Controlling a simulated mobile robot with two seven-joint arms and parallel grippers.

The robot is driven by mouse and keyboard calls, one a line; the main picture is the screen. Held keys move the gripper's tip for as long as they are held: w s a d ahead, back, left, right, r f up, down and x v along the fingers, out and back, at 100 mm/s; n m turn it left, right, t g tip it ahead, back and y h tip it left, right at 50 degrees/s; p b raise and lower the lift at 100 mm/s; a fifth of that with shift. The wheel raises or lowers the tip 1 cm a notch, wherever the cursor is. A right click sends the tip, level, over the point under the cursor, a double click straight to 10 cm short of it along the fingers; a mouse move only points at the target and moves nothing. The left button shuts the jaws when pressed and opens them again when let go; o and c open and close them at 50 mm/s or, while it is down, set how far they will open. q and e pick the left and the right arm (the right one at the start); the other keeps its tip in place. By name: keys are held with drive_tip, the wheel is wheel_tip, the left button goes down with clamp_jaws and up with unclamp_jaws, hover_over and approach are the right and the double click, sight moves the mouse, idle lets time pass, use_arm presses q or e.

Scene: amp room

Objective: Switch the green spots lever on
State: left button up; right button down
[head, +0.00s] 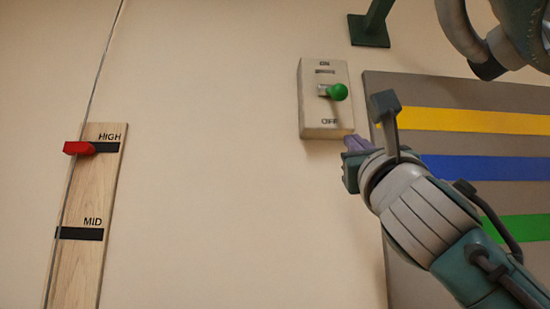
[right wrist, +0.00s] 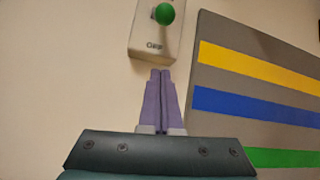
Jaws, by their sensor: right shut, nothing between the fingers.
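The green lever knob (head: 337,91) sticks out of a pale switch box (head: 311,112) on the wall, marked ON at the top and OFF at the bottom. The knob sits about midway between the two marks in the head view; I cannot tell its exact setting. My right gripper (head: 352,146) is just below the box, shut and empty. In the right wrist view its two purple fingers (right wrist: 160,75) are together and point up toward the box, below the OFF mark and the green knob (right wrist: 165,14). My left gripper is not in view.
A grey-brown panel (head: 376,84) with yellow, blue and green stripes is right of the box, behind my right arm. A dark green bracket (head: 370,30) is above. A wooden scale (head: 85,195) with a red pointer (head: 79,148) at HIGH is at left. Bare wall lies between.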

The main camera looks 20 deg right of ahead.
sight(334, 92)
drive_tip(key=p+x, duration=0.2)
drive_tip(key=x, duration=0.7)
drive_tip(key=shift+w+r+p, duration=0.2)
drive_tip(key=shift+r+p, duration=0.05)
drive_tip(key=shift+p, duration=0.05)
drive_tip(key=s+p, duration=0.1)
drive_tip(key=a+r+p, duration=0.1)
drive_tip(key=p, duration=0.1)
drive_tip(key=s+r+p, duration=0.1)
drive_tip(key=shift+s+a+r, duration=0.1)
drive_tip(key=shift+s+a, duration=0.05)
drive_tip(key=shift+s, duration=0.2)
